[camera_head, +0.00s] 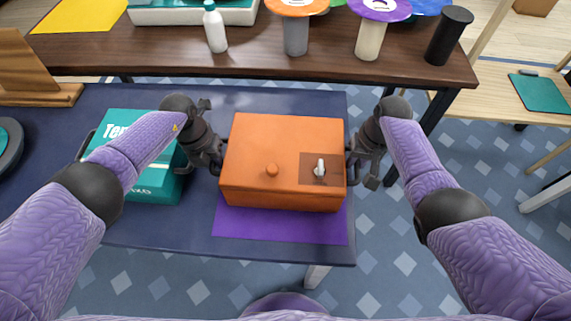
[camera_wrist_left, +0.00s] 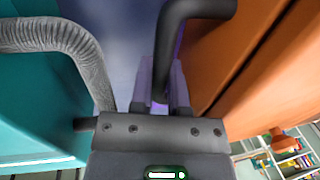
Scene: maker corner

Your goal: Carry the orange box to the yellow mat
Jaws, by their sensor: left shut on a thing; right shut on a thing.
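My left gripper (camera_head: 216,158) is shut on the box's dark left handle, which shows between the fingers in the left wrist view (camera_wrist_left: 168,90). My right gripper (camera_head: 353,157) is shut at the box's right side; its handle is mostly hidden. The yellow mat (camera_head: 78,16) lies on the far brown table at upper left.
A teal box (camera_head: 155,185) stands close left of my left gripper. A gap of floor separates the tables. A wooden stand (camera_head: 35,75) is at left.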

